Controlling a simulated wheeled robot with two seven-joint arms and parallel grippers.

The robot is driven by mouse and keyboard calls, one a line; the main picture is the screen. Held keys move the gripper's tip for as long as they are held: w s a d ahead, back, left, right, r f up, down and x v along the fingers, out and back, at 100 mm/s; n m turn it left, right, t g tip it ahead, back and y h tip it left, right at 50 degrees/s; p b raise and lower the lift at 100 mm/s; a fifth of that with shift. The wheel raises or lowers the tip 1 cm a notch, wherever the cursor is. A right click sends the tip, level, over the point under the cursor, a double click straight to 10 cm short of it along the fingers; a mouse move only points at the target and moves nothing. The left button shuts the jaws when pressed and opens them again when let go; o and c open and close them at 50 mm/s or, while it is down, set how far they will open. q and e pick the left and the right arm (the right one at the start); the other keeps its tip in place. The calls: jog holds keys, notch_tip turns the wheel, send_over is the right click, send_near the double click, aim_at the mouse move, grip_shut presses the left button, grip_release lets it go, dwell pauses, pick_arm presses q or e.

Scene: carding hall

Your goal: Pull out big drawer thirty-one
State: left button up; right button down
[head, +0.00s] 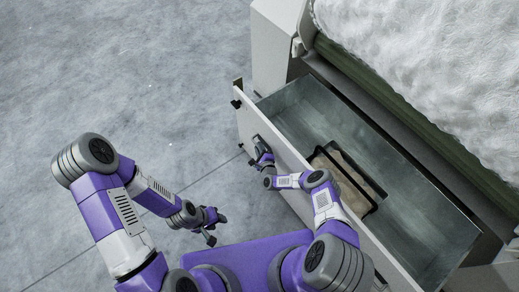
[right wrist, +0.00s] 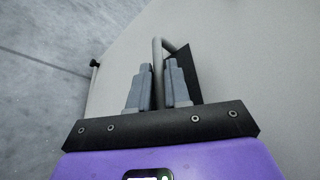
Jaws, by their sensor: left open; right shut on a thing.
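The big drawer (head: 285,122) stands pulled out from the machine in the head view, its grey metal inside showing. No number can be read on its pale front (head: 285,150). My right gripper (head: 262,150) is at the front's outer face, shut on the drawer's handle. In the right wrist view, the fingers of my right gripper (right wrist: 158,82) close on both sides of the thin bar handle (right wrist: 157,55). My left gripper (head: 213,228) is open and empty, over the floor to the left of the drawer.
A dark-rimmed tray (head: 370,190) with tan contents lies inside the drawer. White fluffy fibre (head: 430,60) covers the machine above it. A pale cabinet post (head: 275,45) stands beside the drawer's far end. The grey floor (head: 120,60) at left is clear.

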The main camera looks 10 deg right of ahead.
jog(key=c, duration=1.4)
grip_release()
jog(key=shift+a+f, duration=0.15)
jog(key=shift+c, duration=0.2)
jog(key=shift+s, duration=0.1)
jog(key=p+v, duration=0.3)
jog(key=v, duration=0.4)
jog(key=shift+s, duration=0.25)
